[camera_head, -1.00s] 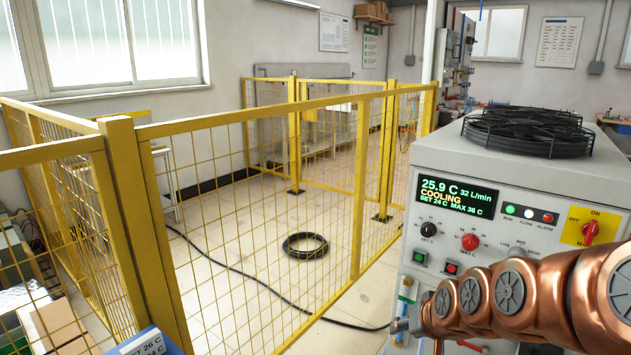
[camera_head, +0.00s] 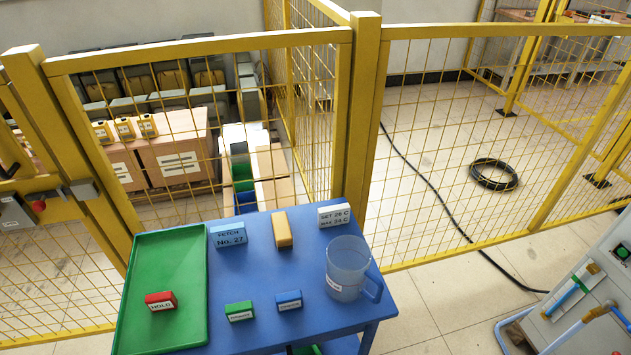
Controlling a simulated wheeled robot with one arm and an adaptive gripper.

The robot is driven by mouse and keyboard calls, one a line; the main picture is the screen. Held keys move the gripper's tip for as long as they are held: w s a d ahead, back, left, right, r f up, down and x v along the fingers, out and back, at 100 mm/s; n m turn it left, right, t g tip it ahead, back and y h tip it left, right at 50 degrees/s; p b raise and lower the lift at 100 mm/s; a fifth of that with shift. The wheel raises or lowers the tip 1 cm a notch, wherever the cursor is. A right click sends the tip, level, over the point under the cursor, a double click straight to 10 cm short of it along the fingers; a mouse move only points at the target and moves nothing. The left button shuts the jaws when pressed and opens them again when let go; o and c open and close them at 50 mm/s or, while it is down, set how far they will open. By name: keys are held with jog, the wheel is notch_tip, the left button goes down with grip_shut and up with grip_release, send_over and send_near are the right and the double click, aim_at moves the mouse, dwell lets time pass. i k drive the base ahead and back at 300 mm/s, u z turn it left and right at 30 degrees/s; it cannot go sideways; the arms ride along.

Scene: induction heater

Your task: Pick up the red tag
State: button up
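The red tag (camera_head: 161,301) is a small red block with a white label reading HOLD. The tray sits on the left part of the blue table (camera_head: 262,267). My gripper is not in view now, and nothing is seen touching the red tag.
On the table stand a green block (camera_head: 239,311), a small blue block (camera_head: 289,300), a blue FETCH No. 27 sign (camera_head: 228,235), a yellow block (camera_head: 281,230), a white SET/MAX sign (camera_head: 334,214) and a clear jug (camera_head: 347,270). Yellow mesh fence (camera_head: 362,110) runs behind.

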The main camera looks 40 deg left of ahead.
aim_at(159, 302)
jog(key=u, duration=2.85)
jog(key=k, duration=0.5)
jog(key=u, duration=1.65)
jog(key=i, duration=1.4)
jog(key=z, duration=1.65)
